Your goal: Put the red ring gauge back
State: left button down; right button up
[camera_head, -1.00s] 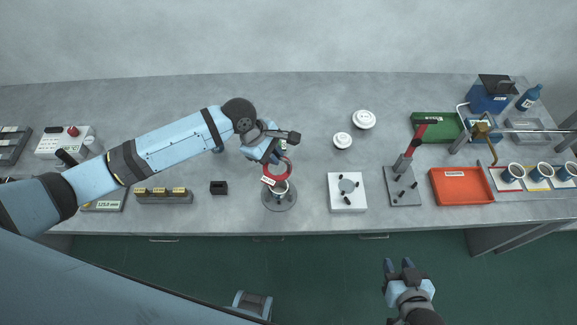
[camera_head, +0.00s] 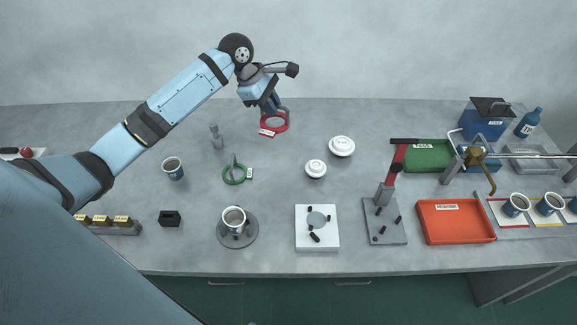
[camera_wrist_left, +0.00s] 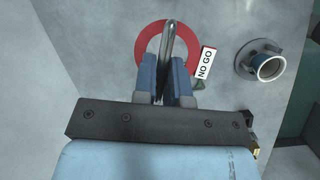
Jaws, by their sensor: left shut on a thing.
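The red ring gauge (camera_head: 264,132) is at the back of the bench, its NO GO tag showing in the left wrist view (camera_wrist_left: 207,62). My left gripper (camera_head: 275,110) is over it, fingers down. In the wrist view its fingers (camera_wrist_left: 166,80) are shut on the gauge's upright grey handle (camera_wrist_left: 168,40), and the red ring (camera_wrist_left: 147,45) lies beyond them. I cannot tell whether the ring touches the bench. The green ring gauge (camera_head: 230,181) lies nearer the front with its own upright handle. My right gripper is out of view.
A cup (camera_head: 234,215) stands on a round grey stand (camera_head: 250,238). Another cup (camera_head: 173,170) and a grey post (camera_head: 217,140) stand left of the red gauge. White round parts (camera_head: 341,146) are to its right. The bench behind it is clear.

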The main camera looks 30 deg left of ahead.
pick_arm(q)
notch_tip(320, 180, down, 18)
jog(key=shift+s+f+b, duration=0.1)
jog(key=shift+f+b, duration=0.1)
jog(key=shift+b, duration=0.2)
jog(key=shift+a+f, duration=0.1)
jog(key=shift+f, duration=0.15)
jog(key=c, duration=1.2)
grip_release()
jog(key=shift+o, duration=0.2)
